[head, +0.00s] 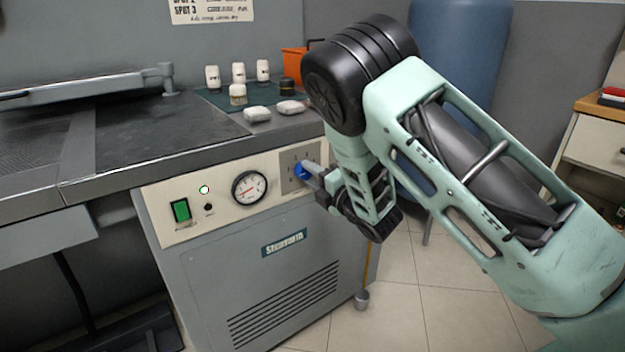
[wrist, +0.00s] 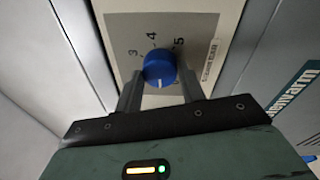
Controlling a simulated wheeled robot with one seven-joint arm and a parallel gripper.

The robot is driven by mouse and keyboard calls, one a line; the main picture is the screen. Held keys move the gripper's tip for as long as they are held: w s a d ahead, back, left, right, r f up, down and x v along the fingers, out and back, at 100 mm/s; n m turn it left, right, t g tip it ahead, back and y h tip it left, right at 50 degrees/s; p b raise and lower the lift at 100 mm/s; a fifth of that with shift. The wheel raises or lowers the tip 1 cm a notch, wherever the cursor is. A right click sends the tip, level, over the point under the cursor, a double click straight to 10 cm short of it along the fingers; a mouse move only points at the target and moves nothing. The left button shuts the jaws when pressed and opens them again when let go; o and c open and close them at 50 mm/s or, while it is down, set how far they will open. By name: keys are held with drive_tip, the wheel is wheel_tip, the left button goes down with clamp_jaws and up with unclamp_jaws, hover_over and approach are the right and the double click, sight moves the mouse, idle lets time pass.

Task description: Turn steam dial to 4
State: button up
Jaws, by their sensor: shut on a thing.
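The steam dial (head: 300,170) is a blue round knob on a grey plate at the right of the cream control panel. In the wrist view the dial (wrist: 159,67) sits between my two fingers, with the numerals 3, 4 and 5 showing beyond it. A short pale mark shows on the knob's near, lower side; which numeral the dial is set to I cannot tell for sure. My gripper (head: 310,180) reaches the panel from the right; in the wrist view my gripper (wrist: 160,90) is shut on the dial, one finger on each side.
The panel also holds a pressure gauge (head: 249,188), a lit green switch (head: 181,210) and a small lamp (head: 204,189). Above it, bottles (head: 238,73) and white bundles (head: 257,113) stand on the worktop (head: 150,130). A blue tank (head: 455,60) stands behind my arm. Tiled floor (head: 440,260) is open at the right.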

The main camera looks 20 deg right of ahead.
drive_tip(key=m+b, duration=0.1)
drive_tip(key=m, duration=0.4)
drive_tip(key=shift+f+t+b, duration=0.1)
drive_tip(key=shift+t+b, duration=0.2)
drive_tip(key=shift+b, duration=0.1)
drive_tip(key=m+h+b, duration=0.1)
drive_tip(key=m, duration=0.4)
drive_tip(key=shift+f+b, duration=0.1)
drive_tip(key=shift+b, duration=0.3)
drive_tip(key=m+b, duration=0.1)
drive_tip(key=m, duration=0.3)
drive_tip(key=shift+t+h, duration=0.3)
drive_tip(key=m+b, duration=0.1)
drive_tip(key=m, duration=0.4)
drive_tip(key=shift+s+a+h+b, duration=0.1)
drive_tip(key=shift+h+b, duration=0.2)
drive_tip(key=shift+b, duration=0.1)
drive_tip(key=m, duration=0.4)
drive_tip(key=shift+h+b, duration=0.35)
drive_tip(key=shift+h, duration=0.05)
drive_tip(key=m, duration=0.4)
drive_tip(key=shift+a+m, duration=0.1)
drive_tip(key=shift+m, duration=0.3)
drive_tip(key=m, duration=0.3)
drive_tip(key=shift+r+m+g, duration=0.2)
drive_tip(key=shift+m+g, duration=0.1)
drive_tip(key=shift+g, duration=0.1)
drive_tip(key=shift+m+h, duration=0.3)
drive_tip(key=shift+m, duration=1.7)
drive_tip(key=shift+p, duration=0.3)
